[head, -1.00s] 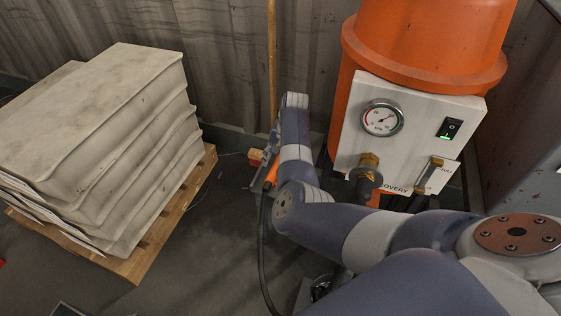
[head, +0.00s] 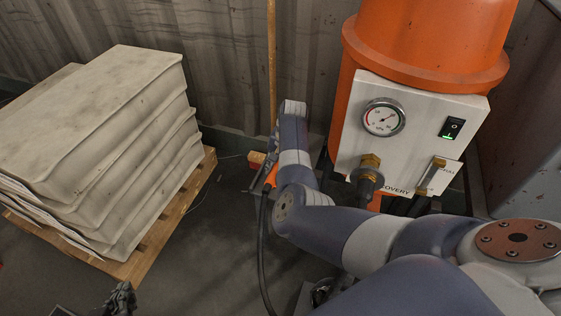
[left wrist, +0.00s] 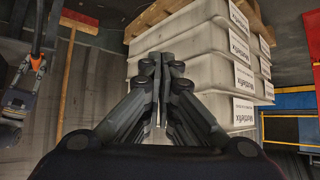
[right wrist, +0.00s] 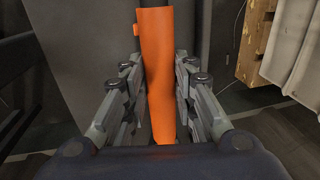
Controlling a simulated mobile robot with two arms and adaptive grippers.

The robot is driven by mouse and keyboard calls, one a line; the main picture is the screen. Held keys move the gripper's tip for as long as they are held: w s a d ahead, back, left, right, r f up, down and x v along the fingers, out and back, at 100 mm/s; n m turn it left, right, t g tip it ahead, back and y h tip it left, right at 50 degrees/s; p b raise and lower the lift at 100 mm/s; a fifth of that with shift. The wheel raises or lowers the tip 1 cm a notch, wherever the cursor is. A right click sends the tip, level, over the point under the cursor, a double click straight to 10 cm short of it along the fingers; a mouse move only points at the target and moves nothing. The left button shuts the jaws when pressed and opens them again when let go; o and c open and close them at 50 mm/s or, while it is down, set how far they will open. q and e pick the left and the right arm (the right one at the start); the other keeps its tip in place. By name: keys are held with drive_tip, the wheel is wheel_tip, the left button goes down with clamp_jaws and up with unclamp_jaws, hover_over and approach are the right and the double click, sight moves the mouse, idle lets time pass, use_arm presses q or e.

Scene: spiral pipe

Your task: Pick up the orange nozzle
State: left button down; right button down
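The orange nozzle (right wrist: 157,70) runs lengthwise between the fingers of my right gripper (right wrist: 158,75) in the right wrist view. The fingers stand one on each side, close to it; they are apart, with a narrow gap on the right side. In the head view, the nozzle (head: 271,177) shows as a small orange piece left of my right forearm, with a dark hose running down from it. That arm partly hides it. My left gripper (head: 121,298) is at the bottom left of the head view, away from the nozzle. In the left wrist view, its fingers (left wrist: 161,85) are together and empty.
A pallet (head: 165,232) with stacked pale sacks (head: 90,130) stands at the left. An orange machine (head: 425,35) with a gauge (head: 383,117) and brass fittings stands close to my right arm. A corrugated wall (head: 215,50) is behind.

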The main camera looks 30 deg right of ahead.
sight(274, 167)
drive_tip(key=shift+r, duration=0.1)
